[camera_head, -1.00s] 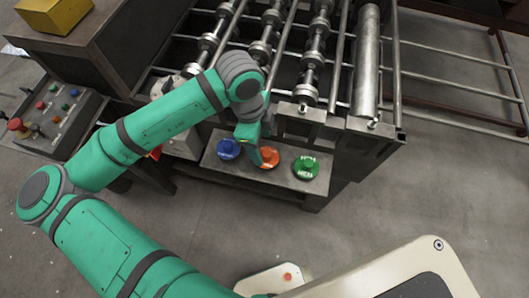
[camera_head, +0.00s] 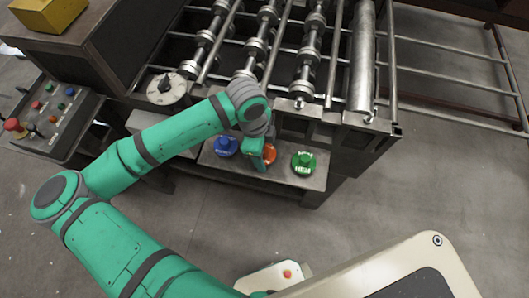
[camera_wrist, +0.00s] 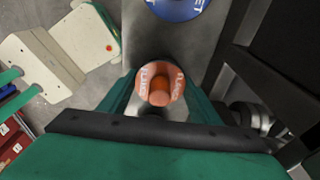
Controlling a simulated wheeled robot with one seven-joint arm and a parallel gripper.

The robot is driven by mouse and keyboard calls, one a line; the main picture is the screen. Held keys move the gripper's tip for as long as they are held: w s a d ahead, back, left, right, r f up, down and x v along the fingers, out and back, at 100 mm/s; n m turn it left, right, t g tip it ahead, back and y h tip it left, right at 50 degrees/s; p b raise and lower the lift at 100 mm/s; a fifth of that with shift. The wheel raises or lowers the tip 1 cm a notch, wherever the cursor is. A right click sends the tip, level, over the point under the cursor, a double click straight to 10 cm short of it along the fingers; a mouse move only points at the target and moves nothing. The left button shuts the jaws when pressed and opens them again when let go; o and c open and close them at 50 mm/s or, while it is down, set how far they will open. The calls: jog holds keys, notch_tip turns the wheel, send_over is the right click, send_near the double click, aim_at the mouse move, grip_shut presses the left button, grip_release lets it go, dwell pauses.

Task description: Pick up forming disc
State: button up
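Three forming discs with knobs sit in a row on a grey shelf (camera_head: 215,160): blue (camera_head: 226,146), orange (camera_head: 270,154) and green (camera_head: 303,163). My gripper (camera_head: 258,156) is at the orange disc and partly hides it in the head view. In the wrist view, the orange disc (camera_wrist: 148,76) with its upright knob (camera_wrist: 159,92) lies between the two green fingers of my gripper (camera_wrist: 160,104). The fingers look apart, one on each side; contact with the disc is not clear. Part of the blue disc (camera_wrist: 182,6) shows at the top edge.
The roller machine (camera_head: 300,92) stands right behind and above the shelf, with a round plate and handle (camera_head: 167,89) at its left corner. A control panel (camera_head: 53,118) is at the left.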

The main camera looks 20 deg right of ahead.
jog(key=c, duration=0.7)
jog(key=shift+c, duration=0.2)
jog(key=shift+r, duration=0.15)
